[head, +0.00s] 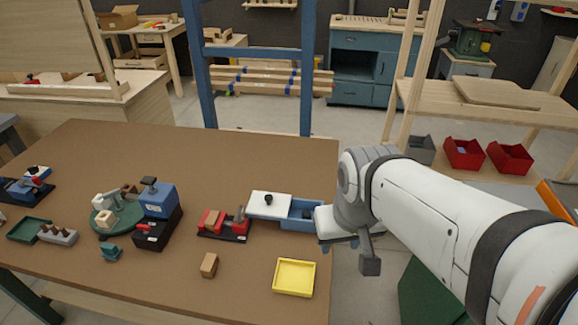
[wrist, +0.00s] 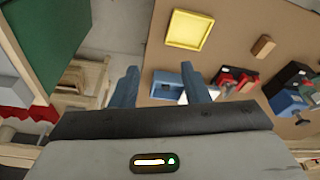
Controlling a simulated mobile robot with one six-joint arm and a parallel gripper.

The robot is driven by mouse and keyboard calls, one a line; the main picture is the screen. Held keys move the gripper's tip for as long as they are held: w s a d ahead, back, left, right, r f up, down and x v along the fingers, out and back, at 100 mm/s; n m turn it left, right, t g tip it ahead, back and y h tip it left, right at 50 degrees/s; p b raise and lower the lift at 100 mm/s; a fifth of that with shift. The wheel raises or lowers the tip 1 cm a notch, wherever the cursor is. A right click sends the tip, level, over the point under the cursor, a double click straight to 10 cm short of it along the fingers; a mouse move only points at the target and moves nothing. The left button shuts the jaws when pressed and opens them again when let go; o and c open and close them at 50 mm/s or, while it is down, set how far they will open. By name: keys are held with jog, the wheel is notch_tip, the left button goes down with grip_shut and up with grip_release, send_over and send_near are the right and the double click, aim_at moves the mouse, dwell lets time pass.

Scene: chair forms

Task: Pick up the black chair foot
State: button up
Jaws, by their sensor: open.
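My gripper (wrist: 158,76) shows in the wrist view as two blue fingers held apart, with nothing between them. In the head view my arm hides most of it, at the table's right edge. A blue box (head: 284,222) with a white lid (head: 270,204) partly over it stands just left of my arm; it also shows in the wrist view (wrist: 165,88), near the right finger. A small dark thing (head: 306,213) shows in the box's uncovered right part. It may be the black chair foot, but it is too small to tell. A black knob sits on the lid.
A yellow tray (head: 295,277) and a small wooden block (head: 209,265) lie near the table's front edge. A red and black fixture (head: 225,224) stands left of the box, and a blue and black one (head: 158,212) farther left. The back of the brown table (head: 220,155) is clear.

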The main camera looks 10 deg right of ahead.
jog(key=w+f+n+g+b, duration=0.1)
jog(key=w+f+n+b, duration=0.15)
jog(key=w, duration=1.05)
jog(key=n+g, duration=0.2)
jog(key=n, duration=0.1)
send_near(307, 213)
jog(key=shift+s+d+f+b, duration=0.3)
jog(key=shift+s+f+b, duration=0.15)
jog(key=shift+s, duration=0.2)
jog(key=shift+w+f, duration=0.35)
jog(key=shift+f, duration=0.2)
jog(key=f, duration=0.7)
jog(key=shift+w+a+f, duration=0.1)
jog(key=shift+w+a, duration=0.1)
jog(key=shift+a, duration=0.1)
jog(key=c, duration=0.7)
